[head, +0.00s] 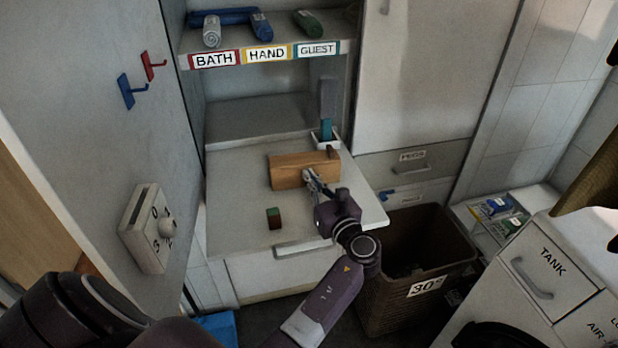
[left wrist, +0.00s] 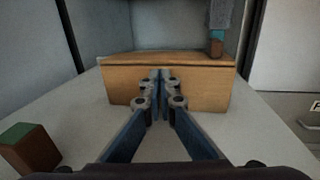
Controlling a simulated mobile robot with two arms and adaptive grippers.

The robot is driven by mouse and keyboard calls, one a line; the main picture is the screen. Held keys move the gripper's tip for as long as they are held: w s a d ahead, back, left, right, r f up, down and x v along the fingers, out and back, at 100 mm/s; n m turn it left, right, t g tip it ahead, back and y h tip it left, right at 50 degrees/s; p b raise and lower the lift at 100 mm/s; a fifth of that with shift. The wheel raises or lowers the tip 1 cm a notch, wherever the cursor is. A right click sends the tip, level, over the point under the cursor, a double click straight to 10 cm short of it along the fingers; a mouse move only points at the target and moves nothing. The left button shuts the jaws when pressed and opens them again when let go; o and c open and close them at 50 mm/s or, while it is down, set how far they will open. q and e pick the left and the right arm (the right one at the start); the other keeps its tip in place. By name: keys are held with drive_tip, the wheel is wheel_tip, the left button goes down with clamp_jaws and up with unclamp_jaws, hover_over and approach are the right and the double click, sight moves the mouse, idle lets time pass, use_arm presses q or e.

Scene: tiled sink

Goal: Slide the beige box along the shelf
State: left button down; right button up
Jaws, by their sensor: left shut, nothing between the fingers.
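The beige box (head: 287,170) is a long wooden-looking block lying on the pale shelf (head: 235,185). In the left wrist view the box (left wrist: 122,84) stands straight ahead, its long face toward me. My left gripper (head: 309,177) is shut and empty, its fingertips at the front face of the box, right of its middle in the head view. In the wrist view the closed fingers (left wrist: 160,82) overlap the middle of that face; I cannot tell if they touch it. My right gripper is not in view.
A small green and brown block (head: 274,218) lies on the shelf front left of the box. A white holder (head: 325,137) with a teal item stands behind its right end. A wicker basket (head: 415,265) is below right. The shelf left of the box is clear.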

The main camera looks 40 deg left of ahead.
sight(299, 161)
use_arm(q)
drive_tip(key=p+x, duration=0.1)
drive_tip(key=x, duration=0.7)
drive_tip(key=shift+w+a, duration=0.1)
drive_tip(key=shift+f, duration=0.1)
